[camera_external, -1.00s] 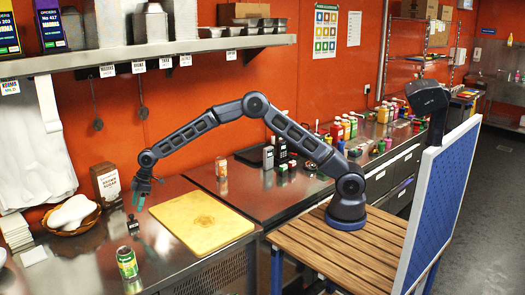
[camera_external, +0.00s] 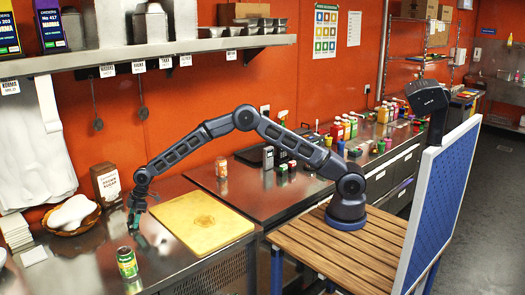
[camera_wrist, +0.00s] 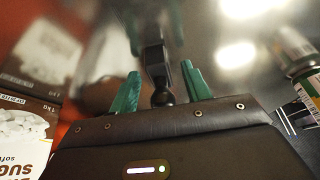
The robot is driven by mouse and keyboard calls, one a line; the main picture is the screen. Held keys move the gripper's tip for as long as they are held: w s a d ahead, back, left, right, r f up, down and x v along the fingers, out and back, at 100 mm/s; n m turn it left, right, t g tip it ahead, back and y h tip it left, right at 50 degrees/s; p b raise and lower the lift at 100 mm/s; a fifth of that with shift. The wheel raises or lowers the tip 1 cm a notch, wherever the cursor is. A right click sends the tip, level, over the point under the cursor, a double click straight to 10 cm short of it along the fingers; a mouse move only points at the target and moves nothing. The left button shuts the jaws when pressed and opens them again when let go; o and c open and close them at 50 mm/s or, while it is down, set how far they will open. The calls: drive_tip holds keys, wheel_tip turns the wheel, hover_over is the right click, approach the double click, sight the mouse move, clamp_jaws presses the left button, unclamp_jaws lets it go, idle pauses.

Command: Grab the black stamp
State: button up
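The black stamp (camera_wrist: 155,60) stands on the steel counter, its round knob toward the camera in the wrist view. My gripper (camera_wrist: 161,68) has its two green fingers either side of the stamp, with visible gaps between fingers and stamp. The gripper is open and not closed on it. In the external view my gripper (camera_external: 134,214) points down at the counter's left part, and the stamp is mostly hidden behind the fingers.
A green can (camera_external: 127,263) stands in front of the gripper. A yellow cutting board (camera_external: 203,222) lies to the right. A brown sugar box (camera_external: 106,184) and a basket (camera_external: 73,228) stand to the left and behind. A shelf (camera_external: 160,50) hangs above.

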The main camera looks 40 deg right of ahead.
clamp_jaws()
